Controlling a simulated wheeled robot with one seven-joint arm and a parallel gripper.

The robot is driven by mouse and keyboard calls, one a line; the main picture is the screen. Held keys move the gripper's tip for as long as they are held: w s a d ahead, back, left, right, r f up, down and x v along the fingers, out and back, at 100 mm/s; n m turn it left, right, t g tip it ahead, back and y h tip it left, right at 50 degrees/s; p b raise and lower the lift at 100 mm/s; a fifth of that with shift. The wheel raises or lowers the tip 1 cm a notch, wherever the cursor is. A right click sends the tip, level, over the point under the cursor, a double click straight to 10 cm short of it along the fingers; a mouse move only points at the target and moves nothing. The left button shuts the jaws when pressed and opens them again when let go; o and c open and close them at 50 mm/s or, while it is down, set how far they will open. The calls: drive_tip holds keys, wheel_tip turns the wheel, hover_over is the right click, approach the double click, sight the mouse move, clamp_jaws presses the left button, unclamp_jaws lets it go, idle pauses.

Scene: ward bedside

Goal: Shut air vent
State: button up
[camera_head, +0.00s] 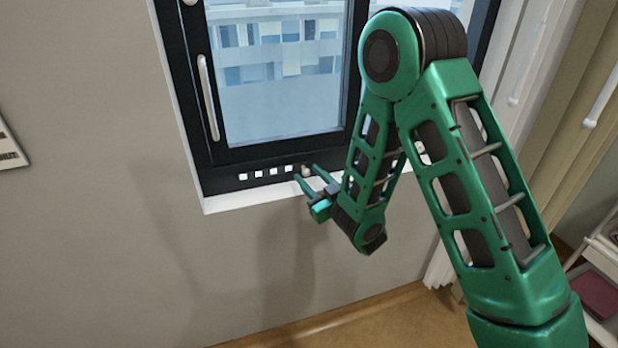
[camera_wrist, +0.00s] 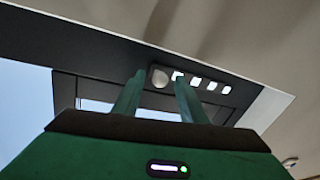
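The air vent (camera_head: 266,174) is a row of several small bright slots in the dark bottom rail of the window frame. A small round pale knob (camera_head: 306,170) sits at the right end of the visible slots. In the wrist view the knob (camera_wrist: 159,77) appears between my fingertips, with the bright slots (camera_wrist: 196,83) running off to its right. My gripper (camera_head: 308,175) is open, its two green fingers pointing at the rail on either side of the knob. I see gaps between the knob and both fingers in the wrist view (camera_wrist: 158,82); depth contact is unclear.
The window (camera_head: 280,80) has a long white handle (camera_head: 208,97) on its left frame. A white sill edge (camera_head: 245,198) runs below the rail. Curtains (camera_head: 515,60) hang at the right, near a shelf cart (camera_head: 603,250).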

drive_tip(key=shift+d, duration=0.1)
drive_tip(key=shift+c, duration=0.3)
clamp_jaws()
drive_tip(key=shift+s+a, duration=0.25)
drive_tip(key=shift+a, duration=0.95)
drive_tip(key=shift+o, duration=0.3)
unclamp_jaws()
drive_tip(key=shift+s, duration=0.15)
